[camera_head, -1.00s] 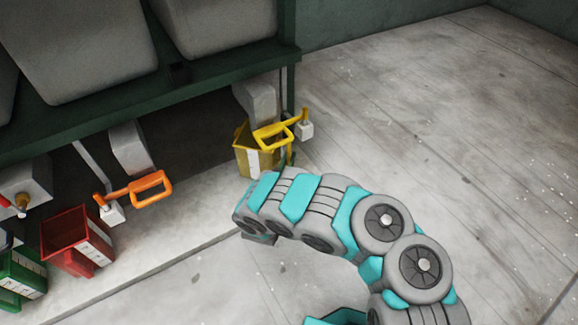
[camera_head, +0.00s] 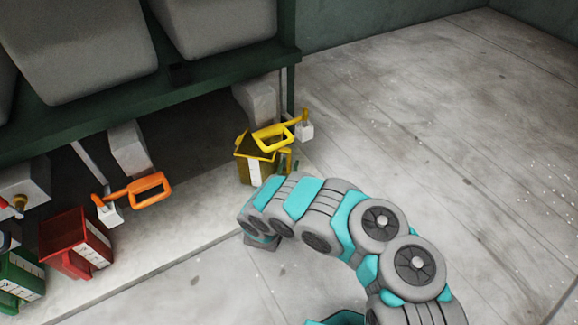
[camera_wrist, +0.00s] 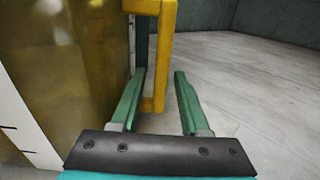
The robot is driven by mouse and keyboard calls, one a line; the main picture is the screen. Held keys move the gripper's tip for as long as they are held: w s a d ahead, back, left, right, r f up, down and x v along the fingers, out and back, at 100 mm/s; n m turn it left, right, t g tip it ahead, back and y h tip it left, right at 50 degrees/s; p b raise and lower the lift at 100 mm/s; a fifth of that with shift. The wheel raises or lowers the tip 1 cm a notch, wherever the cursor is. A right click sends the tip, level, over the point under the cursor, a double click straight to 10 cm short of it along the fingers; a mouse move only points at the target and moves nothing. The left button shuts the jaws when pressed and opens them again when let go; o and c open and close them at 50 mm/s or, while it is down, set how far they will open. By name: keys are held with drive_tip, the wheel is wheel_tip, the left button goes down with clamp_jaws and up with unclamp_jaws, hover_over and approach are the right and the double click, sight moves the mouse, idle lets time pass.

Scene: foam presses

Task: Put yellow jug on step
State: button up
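The yellow jug (camera_head: 243,170) stands roughly upright at the right end of the raised concrete step (camera_head: 180,220), below the yellow press lever (camera_head: 272,138). It appears to rest on the step; its base is partly hidden by my arm. In the wrist view the jug's body (camera_wrist: 80,70) fills the left side, and its handle (camera_wrist: 165,50) hangs down between the fingers. My gripper (camera_wrist: 160,78) is open around the handle, with a gap beside the right finger. In the head view my gripper is mostly hidden behind my arm.
A red jug (camera_head: 65,235) and a green jug (camera_head: 20,270) stand at the left. An orange lever (camera_head: 150,190) sticks out nearby. The green press frame (camera_head: 150,105) overhangs the step. The floor (camera_head: 460,130) at the right is clear.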

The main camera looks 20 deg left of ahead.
drive_tip(key=shift+r, duration=0.15)
drive_tip(key=s+p, duration=0.1)
drive_tip(key=s, duration=0.7)
drive_tip(key=s+d+p, duration=0.1)
drive_tip(key=s, duration=0.3)
drive_tip(key=shift+p, duration=0.35)
